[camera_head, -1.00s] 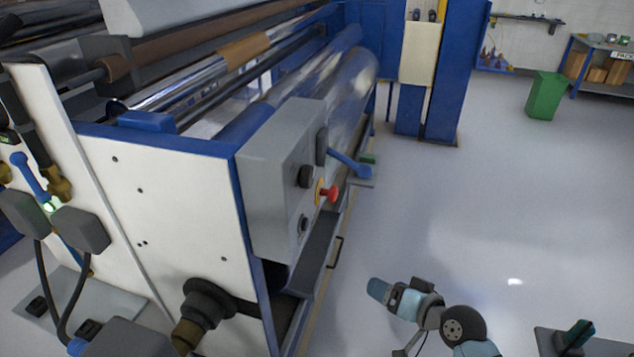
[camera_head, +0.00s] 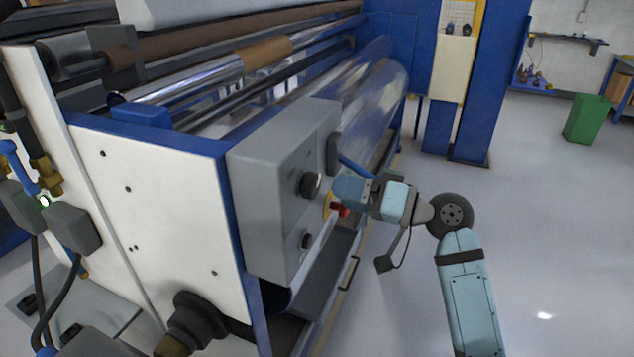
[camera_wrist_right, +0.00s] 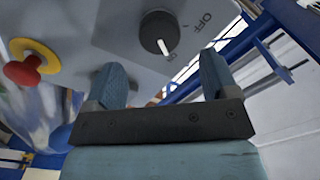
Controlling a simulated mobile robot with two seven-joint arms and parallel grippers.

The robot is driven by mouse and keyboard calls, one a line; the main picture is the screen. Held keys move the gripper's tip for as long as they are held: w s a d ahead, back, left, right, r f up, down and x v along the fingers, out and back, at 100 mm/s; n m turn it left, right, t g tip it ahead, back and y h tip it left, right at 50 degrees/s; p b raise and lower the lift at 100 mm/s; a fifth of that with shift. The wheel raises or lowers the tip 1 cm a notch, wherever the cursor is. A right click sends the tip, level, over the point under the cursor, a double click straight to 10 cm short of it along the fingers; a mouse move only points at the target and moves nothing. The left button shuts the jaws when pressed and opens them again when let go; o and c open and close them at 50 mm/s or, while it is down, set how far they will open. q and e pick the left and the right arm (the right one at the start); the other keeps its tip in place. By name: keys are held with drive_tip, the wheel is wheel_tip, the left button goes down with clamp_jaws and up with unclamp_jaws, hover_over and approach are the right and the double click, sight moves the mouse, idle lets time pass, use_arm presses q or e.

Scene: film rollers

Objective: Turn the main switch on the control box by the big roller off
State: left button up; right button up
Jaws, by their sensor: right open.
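The grey control box (camera_head: 270,165) is mounted on the end of the roller machine, beside the big shiny roller (camera_head: 365,100). Its upper black knob (camera_head: 308,185) is in the head view. The wrist view shows a black rotary switch (camera_wrist_right: 158,32) with a white pointer directed at the ON label; OFF is printed to one side. My right gripper (camera_head: 340,188) is just in front of the box face, right of the upper knob. In the wrist view its two fingers (camera_wrist_right: 160,80) are apart and empty, with the switch beyond the gap between them. My left gripper is not visible.
A red emergency stop button (camera_head: 340,210) on a yellow plate is close to my right gripper; it also shows in the wrist view (camera_wrist_right: 22,72). Open floor (camera_head: 540,220) lies to the right.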

sight(317, 187)
drive_tip(key=x, duration=0.6)
drive_tip(key=shift+w+a+p, duration=0.1)
drive_tip(key=shift+p, duration=0.2)
drive_tip(key=shift+c, duration=0.3)
drive_tip(key=c, duration=0.9)
